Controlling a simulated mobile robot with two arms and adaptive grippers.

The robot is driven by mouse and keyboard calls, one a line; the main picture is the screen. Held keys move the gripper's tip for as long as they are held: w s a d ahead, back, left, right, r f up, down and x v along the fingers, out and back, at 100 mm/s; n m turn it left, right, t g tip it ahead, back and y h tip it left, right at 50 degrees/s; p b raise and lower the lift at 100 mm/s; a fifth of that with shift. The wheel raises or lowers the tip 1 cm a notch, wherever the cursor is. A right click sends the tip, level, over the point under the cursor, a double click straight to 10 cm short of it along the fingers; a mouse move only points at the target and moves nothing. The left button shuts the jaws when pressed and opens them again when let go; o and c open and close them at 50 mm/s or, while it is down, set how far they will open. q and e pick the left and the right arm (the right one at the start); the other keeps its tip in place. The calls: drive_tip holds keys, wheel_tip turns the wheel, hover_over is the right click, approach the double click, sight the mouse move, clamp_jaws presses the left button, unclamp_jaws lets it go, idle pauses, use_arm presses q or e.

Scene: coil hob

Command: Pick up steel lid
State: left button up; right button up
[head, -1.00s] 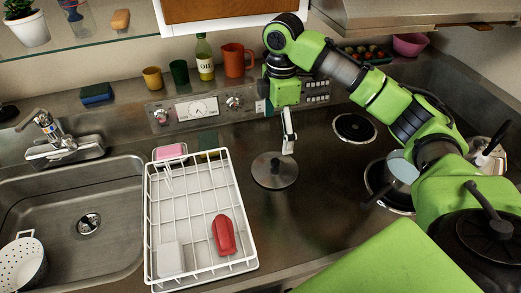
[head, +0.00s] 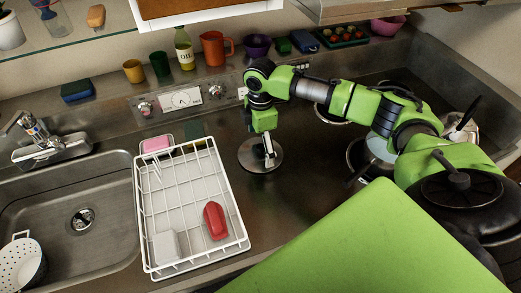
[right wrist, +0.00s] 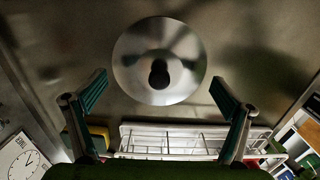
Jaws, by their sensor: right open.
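The steel lid (head: 248,159) is a round, shiny disc with a dark knob, lying flat on the counter to the right of the white dish rack. In the right wrist view the lid (right wrist: 135,65) lies beyond and between the two spread fingers, with its dark knob (right wrist: 159,74) near the middle. My right gripper (head: 268,158) is above the lid and covers part of it in the head view. In the right wrist view the right gripper (right wrist: 158,90) is open, with nothing between its fingers. My left gripper is not in view.
The white dish rack (head: 241,242) holds a red item (head: 215,221) and stands close left of the lid. A sink (head: 110,230) is further left. Cups and an oil bottle (head: 184,50) line the back ledge. Pans and burners are at right. Counter in front of the lid is clear.

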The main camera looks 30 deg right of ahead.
drive_tip(key=shift+f, duration=0.75)
drive_tip(key=shift+r, duration=0.1)
drive_tip(key=c, duration=2.3)
drive_tip(key=shift+s, duration=0.15)
clamp_jaws()
